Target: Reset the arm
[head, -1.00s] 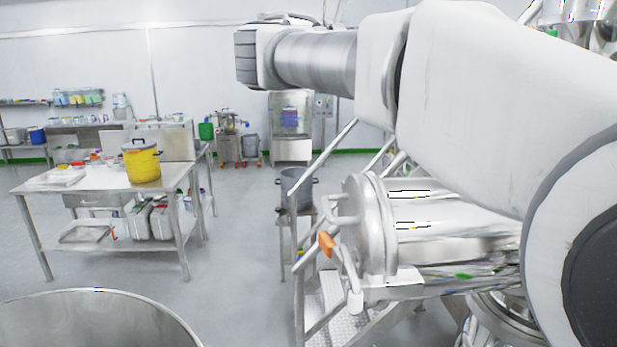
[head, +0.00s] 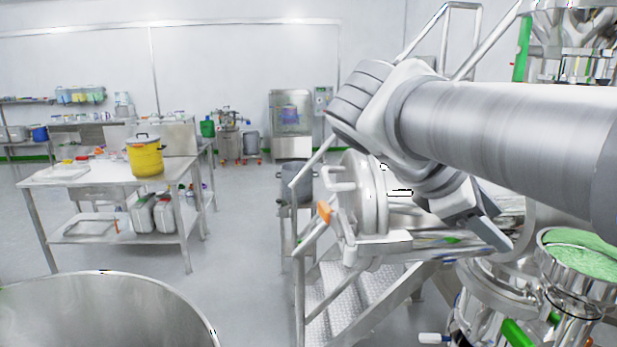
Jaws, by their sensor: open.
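My arm reaches in from the right edge and bends at a grey joint in the upper middle right. My gripper (head: 490,228) hangs below the forearm, pointing down and to the right. It is open, and nothing shows in it. The forearm hides part of it. It appears in front of the steel vessel with a round lid (head: 366,195) and up and left of a steel container of green material (head: 580,258); I cannot tell the distance to either.
Metal steps with a handrail (head: 300,260) stand below the lidded vessel. A large steel bowl (head: 100,310) fills the lower left. A steel table (head: 110,175) with a yellow pot (head: 145,158) stands at the left. The floor between table and steps is clear.

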